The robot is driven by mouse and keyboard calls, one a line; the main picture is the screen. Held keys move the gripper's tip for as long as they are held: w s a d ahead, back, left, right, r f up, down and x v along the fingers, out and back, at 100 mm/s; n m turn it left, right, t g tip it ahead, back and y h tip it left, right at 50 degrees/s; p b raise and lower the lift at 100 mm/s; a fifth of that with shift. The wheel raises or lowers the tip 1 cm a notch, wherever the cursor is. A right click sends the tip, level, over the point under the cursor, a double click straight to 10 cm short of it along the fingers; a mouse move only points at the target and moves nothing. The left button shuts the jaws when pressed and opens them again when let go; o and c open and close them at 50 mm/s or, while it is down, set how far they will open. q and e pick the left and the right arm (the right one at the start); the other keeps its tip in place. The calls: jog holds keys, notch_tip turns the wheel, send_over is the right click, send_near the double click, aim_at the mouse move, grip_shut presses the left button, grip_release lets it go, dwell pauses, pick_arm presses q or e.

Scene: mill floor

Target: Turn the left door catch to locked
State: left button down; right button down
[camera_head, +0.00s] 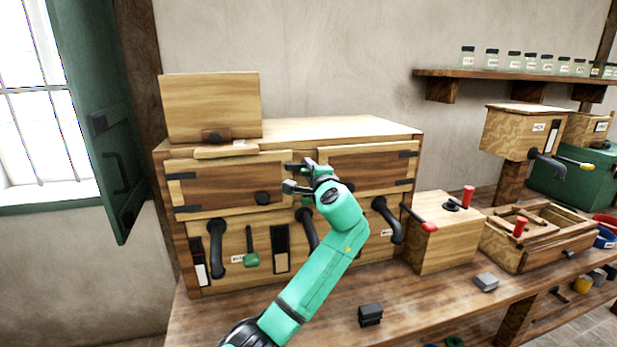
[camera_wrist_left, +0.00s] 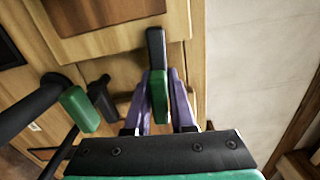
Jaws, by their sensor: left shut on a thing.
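The wooden cabinet has a left door (camera_head: 225,180) and a right door (camera_head: 368,172), both closed against its front. My left gripper (camera_head: 307,170) is at the upper part of the gap between the doors and hides most of what is there. In the left wrist view its purple fingers are shut around the green grip of the left door catch (camera_wrist_left: 155,48). The catch's black end sticks out past the fingertips, next to the wooden door panel. Whether the catch stands at locked cannot be told. My right gripper is in neither view.
Curved black handles (camera_head: 217,248) stick out below the doors. A wooden box (camera_head: 210,105) stands on the cabinet. On the bench are a box with a red-tipped lever (camera_head: 445,240), a grey block (camera_head: 486,282) and a dark block (camera_head: 370,315). The bench front is mostly clear.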

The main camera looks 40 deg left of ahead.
pick_arm(q)
jog(key=shift+f+n+b, duration=0.2)
jog(key=shift+n+b, duration=0.1)
jog(key=shift+n, duration=0.2)
jog(key=c, duration=0.8)
grip_release()
jog(key=shift+r, duration=0.15)
jog(key=b+v, duration=0.3)
jog(key=v, duration=1.1)
jog(key=shift+s+d+b, duration=0.15)
jog(key=shift+d+b, duration=0.1)
jog(key=shift+b, duration=0.1)
